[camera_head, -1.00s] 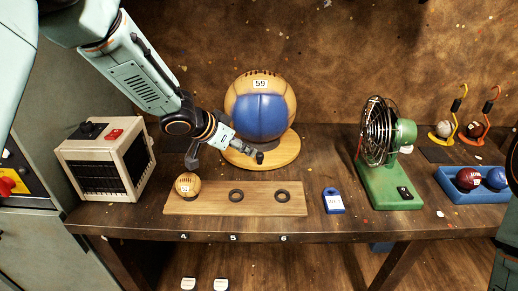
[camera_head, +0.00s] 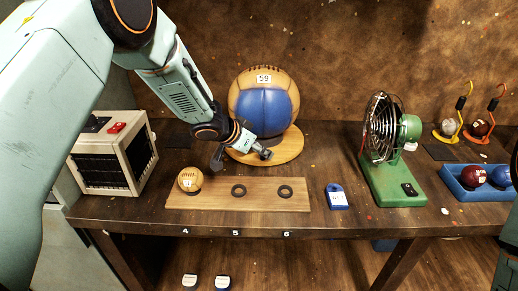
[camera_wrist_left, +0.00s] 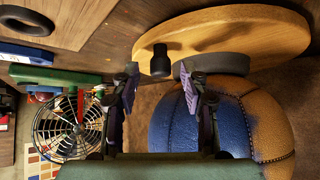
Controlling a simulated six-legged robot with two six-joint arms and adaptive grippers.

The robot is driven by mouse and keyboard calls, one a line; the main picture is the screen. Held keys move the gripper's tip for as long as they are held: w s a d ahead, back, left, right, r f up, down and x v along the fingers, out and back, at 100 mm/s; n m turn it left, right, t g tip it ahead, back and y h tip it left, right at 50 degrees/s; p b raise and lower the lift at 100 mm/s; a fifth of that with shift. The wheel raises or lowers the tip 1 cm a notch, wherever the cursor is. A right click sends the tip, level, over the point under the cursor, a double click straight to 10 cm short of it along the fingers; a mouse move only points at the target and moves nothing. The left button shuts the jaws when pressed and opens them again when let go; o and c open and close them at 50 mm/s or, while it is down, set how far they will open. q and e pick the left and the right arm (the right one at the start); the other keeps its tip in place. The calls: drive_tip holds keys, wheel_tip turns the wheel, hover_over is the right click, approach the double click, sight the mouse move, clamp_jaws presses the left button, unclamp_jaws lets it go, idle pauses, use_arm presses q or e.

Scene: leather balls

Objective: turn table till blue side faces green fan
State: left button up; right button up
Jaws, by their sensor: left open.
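The turntable (camera_head: 290,148) is a round wooden disc at the back middle of the table. A big tan ball (camera_head: 245,88) marked 59 sits on it, its blue panel (camera_head: 264,113) facing the front. The green fan (camera_head: 383,130) stands to the right. My left gripper (camera_head: 242,156) is open at the disc's front edge. In the left wrist view, a short black peg (camera_wrist_left: 160,61) on the disc's rim lies between and just beyond the open fingertips (camera_wrist_left: 160,84), with no grip on it. My right gripper is out of view.
A wooden board (camera_head: 212,197) with a small tan ball (camera_head: 190,180) and two dark rings lies in front. A cream box heater (camera_head: 117,155) stands at left.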

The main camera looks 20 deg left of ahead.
use_arm(q)
drive_tip(key=shift+w+d+f, duration=0.15)
drive_tip(key=shift+w+f, duration=0.1)
drive_tip(key=shift+w, duration=0.1)
drive_tip(key=c, duration=0.5)
drive_tip(key=shift+s+r, duration=0.1)
clamp_jaws()
